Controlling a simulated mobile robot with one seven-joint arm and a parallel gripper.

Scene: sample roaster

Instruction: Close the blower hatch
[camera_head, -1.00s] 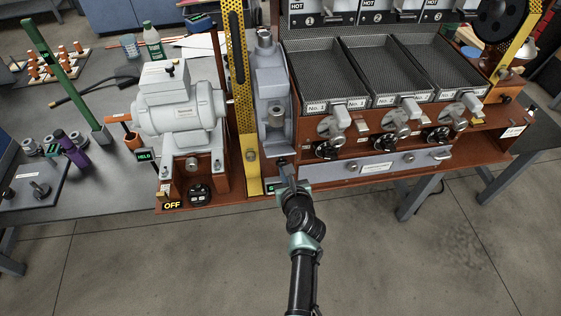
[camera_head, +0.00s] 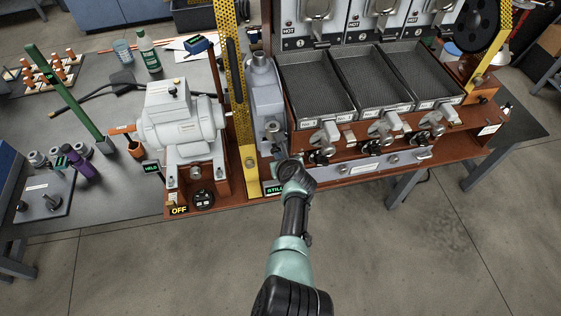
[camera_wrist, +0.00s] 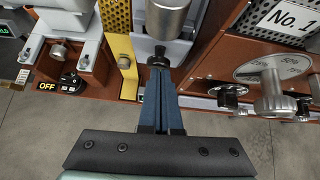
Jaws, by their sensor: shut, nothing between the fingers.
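A grey-blue upright housing (camera_head: 264,90) stands just right of the yellow perforated post and appears to hold the blower hatch. I cannot make out the hatch panel or its angle clearly. My gripper (camera_head: 282,152) is shut and empty at the housing's lower front. In the wrist view my blue fingers (camera_wrist: 159,73) point at a small dark knob (camera_wrist: 158,57) below a grey metal cylinder (camera_wrist: 169,18). The fingertips overlap the knob's lower edge; I cannot tell whether they touch it. My arm hides the area below.
The yellow post (camera_head: 232,80) is close on the left, beside a grey motor unit (camera_head: 182,122) marked OFF. Mesh trays (camera_head: 316,85) and dial handles (camera_head: 327,137) are close on the right. A STILL sign (camera_head: 275,189) sits below. The floor in front is clear.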

